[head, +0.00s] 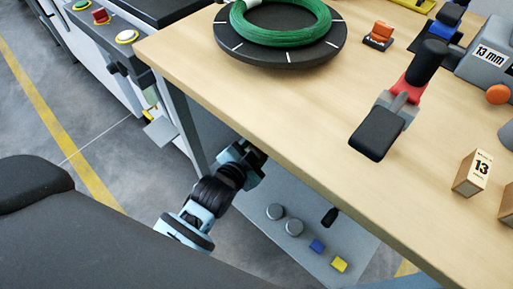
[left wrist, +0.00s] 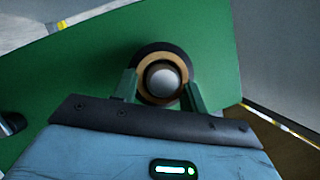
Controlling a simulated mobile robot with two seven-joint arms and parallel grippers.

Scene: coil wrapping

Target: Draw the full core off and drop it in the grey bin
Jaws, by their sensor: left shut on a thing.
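In the left wrist view, my left gripper (left wrist: 160,92) has its two fingers on either side of the core (left wrist: 144,70), shut on it. The core shows end-on as a tan ring with a dark outer band. A round grey end (left wrist: 164,80) sits in its middle, and a green panel (left wrist: 80,75) lies behind it. In the head view my left arm reaches to the table's near edge, and its fingers and the core are hidden there. My right gripper is in neither view. I cannot make out a grey bin.
Below is a grey shelf (head: 305,262) with small parts. A control panel (head: 127,36) stands at the left.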

